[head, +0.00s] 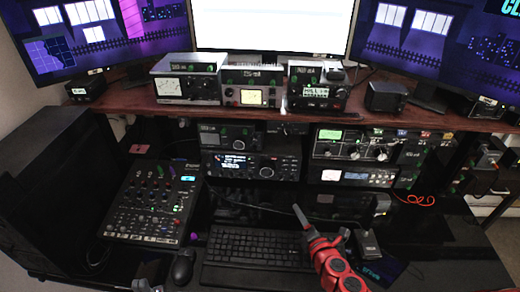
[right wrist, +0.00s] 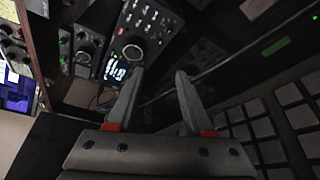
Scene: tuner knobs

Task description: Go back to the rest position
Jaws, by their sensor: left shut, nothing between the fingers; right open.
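My right gripper (head: 320,222), on the red arm, is open and empty above the desk at the right end of the keyboard. In the right wrist view its two fingers (right wrist: 158,88) stand apart with nothing between them. They point toward the front of the black radio (right wrist: 140,28), which has a large round tuning knob and a lit display. The radio also shows in the head view (head: 250,165), under the shelf. My left gripper (head: 149,272) is low at the bottom edge, left of the mouse, and shut; little of it shows.
The black keyboard (head: 255,247) and mouse (head: 183,266) lie at the desk's front. A mixer (head: 153,203) stands left. More radios (head: 352,147) sit to the right under the wooden shelf (head: 270,107). A small black box (head: 368,243) is just right of my right gripper.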

